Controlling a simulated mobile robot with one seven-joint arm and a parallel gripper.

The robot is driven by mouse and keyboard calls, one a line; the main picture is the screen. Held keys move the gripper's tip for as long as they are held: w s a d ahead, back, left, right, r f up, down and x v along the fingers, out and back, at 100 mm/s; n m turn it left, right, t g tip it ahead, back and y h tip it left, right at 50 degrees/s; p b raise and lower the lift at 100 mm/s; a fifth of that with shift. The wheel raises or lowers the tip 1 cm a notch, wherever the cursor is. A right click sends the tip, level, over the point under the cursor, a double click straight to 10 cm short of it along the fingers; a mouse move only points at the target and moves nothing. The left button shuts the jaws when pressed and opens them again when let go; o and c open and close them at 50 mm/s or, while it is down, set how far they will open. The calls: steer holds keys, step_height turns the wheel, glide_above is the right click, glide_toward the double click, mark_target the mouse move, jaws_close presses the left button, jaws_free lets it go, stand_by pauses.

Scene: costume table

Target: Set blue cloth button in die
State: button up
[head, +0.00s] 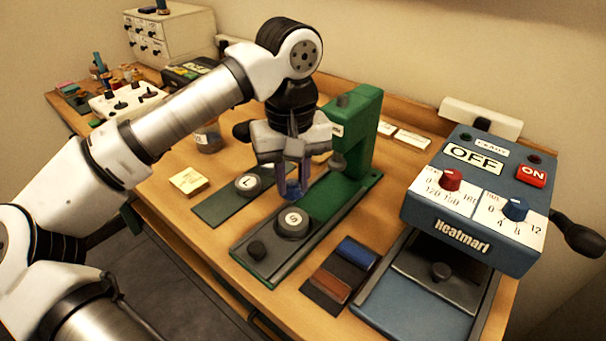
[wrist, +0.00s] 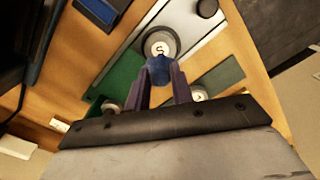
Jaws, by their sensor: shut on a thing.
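My gripper (head: 292,188) points down over the green press's base and is shut on the blue cloth button. The button (wrist: 158,70) shows in the wrist view as a small dark-blue piece between the purple fingertips. In the head view it is a blue patch largely hidden by the fingers. The round grey die marked S (head: 293,222) sits on the press's slide, just in front of and below the fingertips. In the wrist view the die (wrist: 160,43) shows just beyond the button, partly covered by it. The gap between button and die is hard to judge.
The green press (head: 362,135) stands close behind my gripper. A second die marked L (head: 249,185) rests on a green plate to the left. Cloth swatches (head: 340,272) and the blue Heatmart machine (head: 470,200) are at right. Yellow notes (head: 189,181) and a jar (head: 208,140) are at left.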

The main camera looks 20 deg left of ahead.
mark_target(293, 220)
steer(key=shift+s+f+b, duration=0.25)
steer(key=shift+f+b, duration=0.3)
steer(key=shift+f, duration=0.2)
steer(key=shift+f+b, duration=1.25)
steer(key=shift+f, duration=0.8)
steer(key=shift+f+b, duration=0.5)
steer(key=shift+b, duration=0.25)
steer(key=o, duration=0.7)
steer(key=shift+r, duration=0.15)
steer(key=shift+r+p, duration=3.65)
steer(key=shift+r, duration=1.8)
